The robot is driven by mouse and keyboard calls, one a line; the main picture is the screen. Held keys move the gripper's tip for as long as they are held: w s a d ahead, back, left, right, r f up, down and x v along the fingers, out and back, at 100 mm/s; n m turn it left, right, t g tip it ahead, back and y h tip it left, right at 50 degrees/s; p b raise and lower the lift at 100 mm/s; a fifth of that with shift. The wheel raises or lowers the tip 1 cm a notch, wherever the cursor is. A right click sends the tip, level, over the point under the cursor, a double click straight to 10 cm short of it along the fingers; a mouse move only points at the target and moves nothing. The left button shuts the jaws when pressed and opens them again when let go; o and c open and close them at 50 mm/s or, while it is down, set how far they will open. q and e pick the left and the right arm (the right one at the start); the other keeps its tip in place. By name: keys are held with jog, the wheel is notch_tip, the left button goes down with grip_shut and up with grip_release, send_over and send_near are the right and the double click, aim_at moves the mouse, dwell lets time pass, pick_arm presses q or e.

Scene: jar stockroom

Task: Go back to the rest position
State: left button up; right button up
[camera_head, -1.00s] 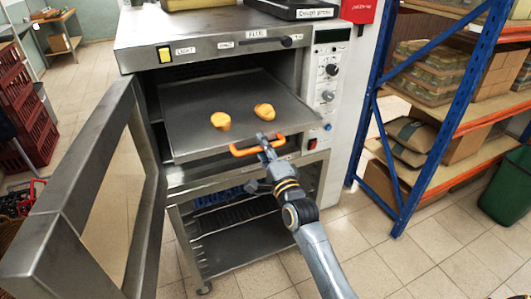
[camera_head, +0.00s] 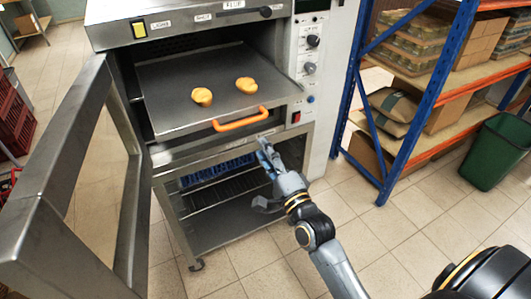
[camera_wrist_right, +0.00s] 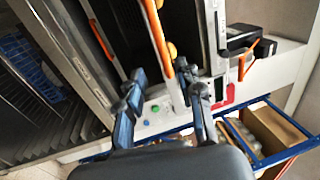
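My right gripper (camera_head: 262,174) is open and empty, in front of and below the orange tray handle (camera_head: 241,119), apart from it. In the right wrist view its two fingers (camera_wrist_right: 162,92) stand spread with nothing between them. The metal tray (camera_head: 180,123) sits partly out of the open oven (camera_head: 196,18) with two golden buns, one on the left (camera_head: 202,96) and one on the right (camera_head: 246,85). My left gripper is not in view.
The oven door (camera_head: 85,180) stands open at the left. A rack (camera_head: 215,220) is below the oven. Blue-framed shelves (camera_head: 407,150) with boxes stand at the right, beside a green bin (camera_head: 497,152). Red crates (camera_head: 12,115) are at the far left. The tiled floor in front is clear.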

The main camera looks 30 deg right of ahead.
notch_tip(320, 180, down, 24)
jog(key=s+a+n+g, duration=0.2)
jog(key=n+g, duration=0.3)
jog(key=s+f+n+g+b, duration=0.15)
jog(key=s+f, duration=0.25)
jog(key=f, duration=0.5)
jog(key=s+f+n+g, duration=0.3)
jog(key=s+f, duration=0.1)
jog(key=f, duration=0.4)
jog(key=s+f+n+g, duration=0.5)
jog(key=s+f, duration=0.9)
jog(key=s+f+n+g, duration=0.2)
jog(key=s+f, duration=0.2)
jog(key=s, duration=0.7)
jog(key=s+d+f+n+g+b, duration=0.1)
jog(key=s+f, duration=0.4)
jog(key=s, duration=0.5)
jog(key=n+g, duration=0.1)
jog(key=n, duration=0.1)
jog(key=shift+s+d+n+g+h, duration=0.25)
jog(key=shift+s+n+g+h, duration=0.1)
jog(key=shift+h, duration=0.05)
